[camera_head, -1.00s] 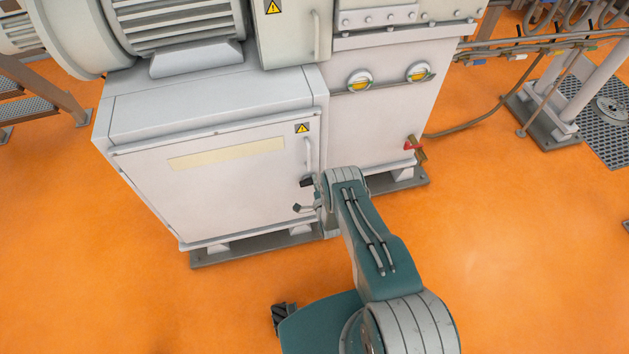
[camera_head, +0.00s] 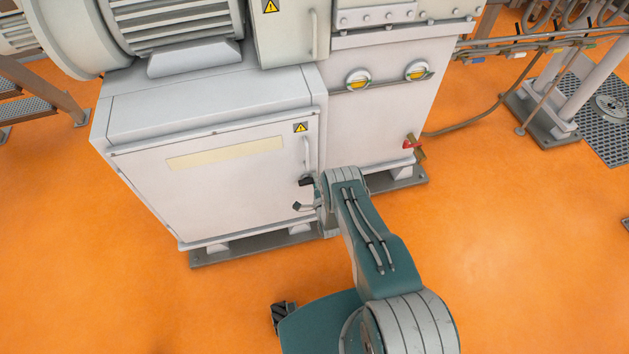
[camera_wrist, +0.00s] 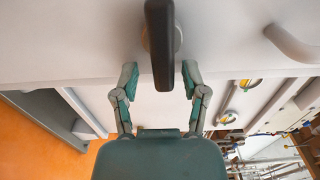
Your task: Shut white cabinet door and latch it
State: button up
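The white cabinet door (camera_head: 215,195) is on the front of the low white cabinet at left in the head view. It is closed or nearly closed; I cannot tell whether a small gap remains. A black latch handle (camera_head: 306,181) sits near its right edge, below a grey pull bar (camera_head: 308,152). In the wrist view the black handle (camera_wrist: 160,50) is seen close up, on a round base. My gripper (camera_wrist: 159,75) is open, one finger on each side of the handle, with visible gaps. In the head view my arm partly hides the gripper (camera_head: 307,195).
The grey pull bar (camera_wrist: 290,44) is also at upper right in the wrist view. A taller white housing (camera_head: 385,115) with two yellow-marked gauges and a red valve handle (camera_head: 411,144) stands right of the door. The orange floor (camera_head: 120,290) in front is clear.

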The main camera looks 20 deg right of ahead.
jog(key=shift+a, duration=0.1)
jog(key=s, duration=1.2)
